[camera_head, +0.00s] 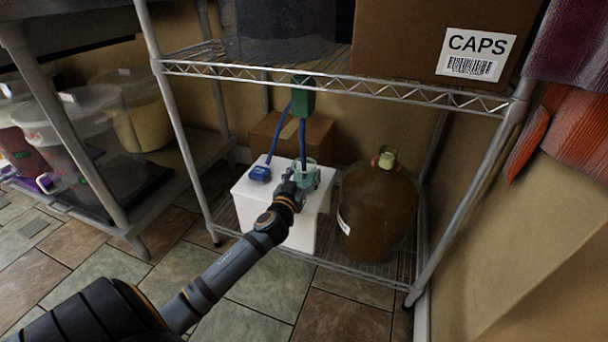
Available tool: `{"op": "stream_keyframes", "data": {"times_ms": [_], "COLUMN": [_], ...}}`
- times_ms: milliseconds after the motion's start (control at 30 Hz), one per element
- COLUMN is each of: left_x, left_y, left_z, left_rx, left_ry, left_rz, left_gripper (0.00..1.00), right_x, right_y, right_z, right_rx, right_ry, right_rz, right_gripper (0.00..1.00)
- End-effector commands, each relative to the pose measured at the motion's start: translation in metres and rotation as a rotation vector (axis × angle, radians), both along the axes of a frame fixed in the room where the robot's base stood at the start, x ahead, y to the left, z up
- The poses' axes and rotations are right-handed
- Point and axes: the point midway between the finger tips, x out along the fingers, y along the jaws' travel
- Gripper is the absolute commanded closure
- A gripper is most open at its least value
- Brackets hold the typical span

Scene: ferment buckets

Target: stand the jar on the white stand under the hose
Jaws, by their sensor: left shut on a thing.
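The white stand (253,197) is on the lower wire shelf. My left gripper (304,178) reaches over its right part and is shut on a small clear jar (310,164). The jar looks upright, at the right rear of the stand's top. The gripper hides much of it, and I cannot tell whether its base touches the stand. A blue hose (302,135) hangs from a green block (302,100) and comes down at the jar. Its lower end is hard to make out. My right gripper is out of view.
A blue block (260,173) with another blue tube sits on the stand's left part. A big brown jug (377,212) stands close on the right. A cardboard box (312,138) is behind. The upper wire shelf (390,88) crosses above, bearing a CAPS box (425,35).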

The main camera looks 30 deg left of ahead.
Motion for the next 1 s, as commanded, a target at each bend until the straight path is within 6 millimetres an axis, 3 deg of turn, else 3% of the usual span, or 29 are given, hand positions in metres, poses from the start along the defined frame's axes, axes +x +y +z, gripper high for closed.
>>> {"op": "stream_keyframes", "data": {"times_ms": [100, 133, 267, 700, 1000], "left_x": [0.000, 0.000, 0.000, 0.000, -0.073], "left_y": [0.000, 0.000, 0.000, 0.000, -0.018], "left_z": [-0.001, -0.001, -0.001, 0.002, 0.001], "left_rx": [0.000, 0.000, 0.000, 0.000, 0.003], "left_ry": [-0.002, 0.000, 0.000, 0.000, 0.007], "left_rz": [-0.001, 0.000, 0.000, 0.000, -0.003], "left_gripper": [0.79, 0.32, 0.15, 0.14, 0.14], "right_x": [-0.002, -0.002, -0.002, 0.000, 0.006], "right_y": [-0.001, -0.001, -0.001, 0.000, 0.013], "right_z": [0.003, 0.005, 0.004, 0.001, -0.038], "right_rx": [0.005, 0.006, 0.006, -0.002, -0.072], "right_ry": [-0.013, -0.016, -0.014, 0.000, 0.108], "right_rz": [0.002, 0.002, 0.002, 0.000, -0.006], "right_gripper": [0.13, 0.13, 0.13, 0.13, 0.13]}}
